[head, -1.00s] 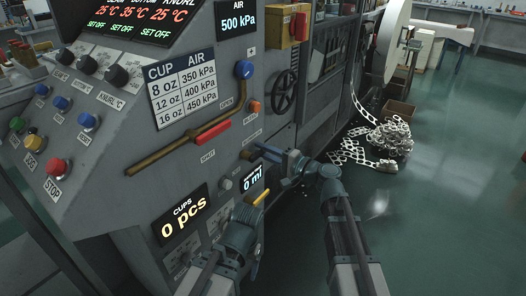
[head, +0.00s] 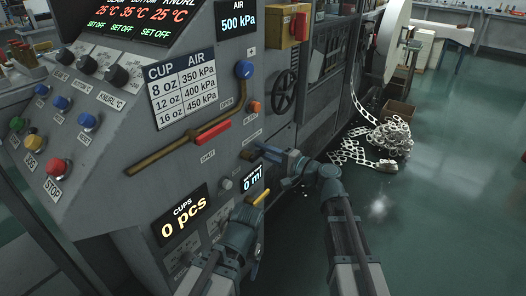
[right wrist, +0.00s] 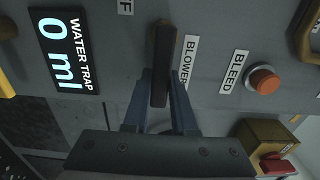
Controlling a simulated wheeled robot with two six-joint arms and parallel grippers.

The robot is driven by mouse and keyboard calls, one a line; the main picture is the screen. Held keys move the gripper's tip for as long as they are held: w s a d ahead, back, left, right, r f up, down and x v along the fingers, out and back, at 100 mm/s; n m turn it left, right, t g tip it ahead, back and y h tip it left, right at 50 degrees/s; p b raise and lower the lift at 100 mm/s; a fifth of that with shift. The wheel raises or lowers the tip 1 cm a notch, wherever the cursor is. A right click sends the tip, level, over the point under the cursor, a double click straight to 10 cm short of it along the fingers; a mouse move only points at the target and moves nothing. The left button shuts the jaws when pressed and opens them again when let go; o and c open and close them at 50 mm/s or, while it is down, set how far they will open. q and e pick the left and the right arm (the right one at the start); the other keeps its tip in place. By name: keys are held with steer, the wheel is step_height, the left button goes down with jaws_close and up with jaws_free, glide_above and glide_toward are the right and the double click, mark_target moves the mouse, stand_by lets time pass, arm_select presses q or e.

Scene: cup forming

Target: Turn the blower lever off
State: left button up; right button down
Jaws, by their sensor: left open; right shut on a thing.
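The blower lever is a dark brown bar (right wrist: 161,65) in the right wrist view, beside the BLOWER label (right wrist: 187,60). Its tip (head: 247,156) shows in the head view on the machine's front. My right gripper (right wrist: 160,95) is shut on the lever, with one blue-grey finger on each side; it also shows in the head view (head: 264,152). A label ending in F sits near the lever's far end, partly cut off. My left gripper (head: 243,212) is open, low by the panel, close to a yellow handle (head: 262,198).
The water trap display (right wrist: 65,52) reads 0 ml, beside the lever. The orange bleed button (right wrist: 264,79) is on the other side. A red-gripped shutoff lever (head: 210,134) and a black handwheel (head: 284,93) are above.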

steer(key=shift+f, duration=0.15)
stand_by(0.4)
steer(key=shift+f+m+b, duration=0.45)
steer(key=shift+m+b, duration=0.1)
steer(key=shift+m, duration=0.45)
steer(key=s+f+m+b, duration=0.1)
steer(key=m, duration=0.3)
steer(key=a+f+m+b, duration=0.1)
steer(key=m, duration=0.2)
steer(key=s+f+m+b, duration=0.1)
steer(key=m, duration=0.3)
steer(key=shift+s+a+f+m+b, duration=0.25)
steer(key=shift+s+a+m+b, duration=0.05)
steer(key=shift+a, duration=0.1)
steer(key=shift+s+a+f+m, duration=0.1)
steer(key=shift+s+a+m, duration=0.15)
steer(key=shift+m, duration=0.45)
steer(key=shift+s+a+m, duration=0.1)
steer(key=shift+s+m, duration=0.1)
steer(key=shift+m, duration=0.5)
steer(key=shift+s+a+f+m, duration=0.1)
steer(key=shift+s+a+m, duration=0.15)
steer(key=shift+m, duration=0.45)
steer(key=c, duration=0.7)
jaws_free()
